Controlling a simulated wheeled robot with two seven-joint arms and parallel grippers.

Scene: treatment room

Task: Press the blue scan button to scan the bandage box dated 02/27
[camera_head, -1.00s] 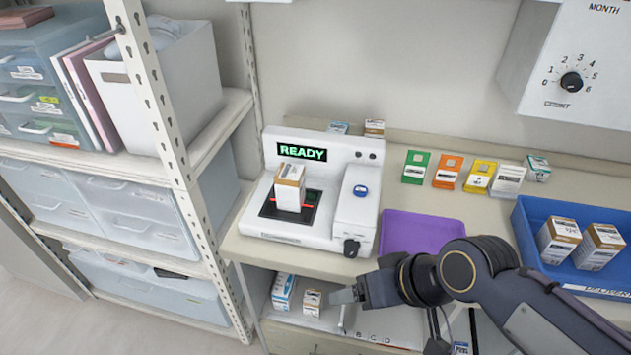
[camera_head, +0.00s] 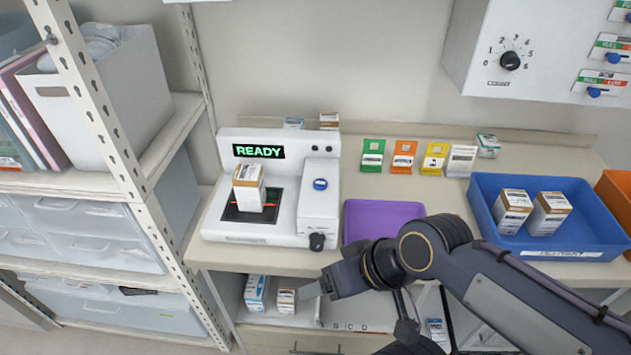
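The white scanner (camera_head: 225,228) stands on the counter and its display (camera_head: 258,151) reads READY. The round blue scan button (camera_head: 320,184) is on the raised right part of the scanner. A white and brown box (camera_head: 249,188) stands upright on the scanner's black plate, with a red light line beside it. Its date is too small to read. My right gripper (camera_head: 318,289) is in front of the counter edge, below the scanner and apart from the button; I cannot make out its finger gap. My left gripper is not in view.
A purple tray (camera_head: 381,208) lies right of the scanner. A blue bin (camera_head: 487,206) holds two similar boxes (camera_head: 530,211). Colored cards (camera_head: 404,157) stand at the back. Boxes (camera_head: 256,293) sit on the shelf below. A metal rack (camera_head: 117,160) stands at left.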

